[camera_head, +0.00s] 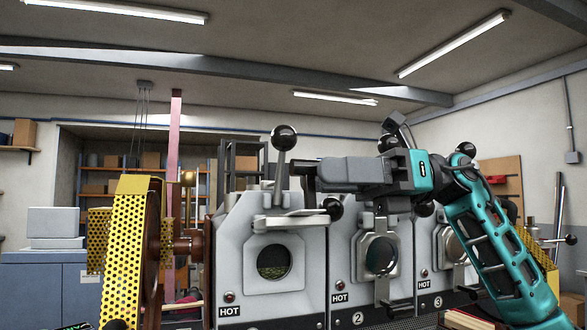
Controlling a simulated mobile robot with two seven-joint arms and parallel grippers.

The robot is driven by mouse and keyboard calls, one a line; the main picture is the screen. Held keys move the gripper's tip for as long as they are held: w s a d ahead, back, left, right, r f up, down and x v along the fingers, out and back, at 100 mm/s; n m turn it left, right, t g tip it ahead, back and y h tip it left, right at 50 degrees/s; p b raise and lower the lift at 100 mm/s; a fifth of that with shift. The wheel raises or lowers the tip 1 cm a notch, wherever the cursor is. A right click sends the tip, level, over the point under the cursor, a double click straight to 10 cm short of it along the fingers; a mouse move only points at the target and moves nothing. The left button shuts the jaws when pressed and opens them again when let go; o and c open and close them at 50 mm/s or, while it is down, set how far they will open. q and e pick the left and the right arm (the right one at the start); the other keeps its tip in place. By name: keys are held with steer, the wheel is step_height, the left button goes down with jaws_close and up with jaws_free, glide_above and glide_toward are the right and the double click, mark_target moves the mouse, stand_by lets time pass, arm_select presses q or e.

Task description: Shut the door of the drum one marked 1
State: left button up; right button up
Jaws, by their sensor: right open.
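Drum one (233,255) is the leftmost grey roaster unit. Its number plate does not show, but the units to its right carry 2 and 3. My right gripper (304,178) comes in from the right, open and empty, pointing left just above the plate and knob. Whether it touches them I cannot tell. My left gripper is not in view.
A lever with a black ball (284,138) stands upright on drum one, close left of my right gripper. Drum two (342,250) has a round window door over its front. A perforated yellow guard (124,255) and brown wheel stand at the left. HOT labels mark the fronts.

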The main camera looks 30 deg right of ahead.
mark_target(314, 175)
steer(key=x, duration=0.4)
steer(key=shift+w+a+p, duration=0.1)
steer(key=shift+a+p, duration=0.25)
steer(key=shift+a, duration=0.05)
jaws_close()
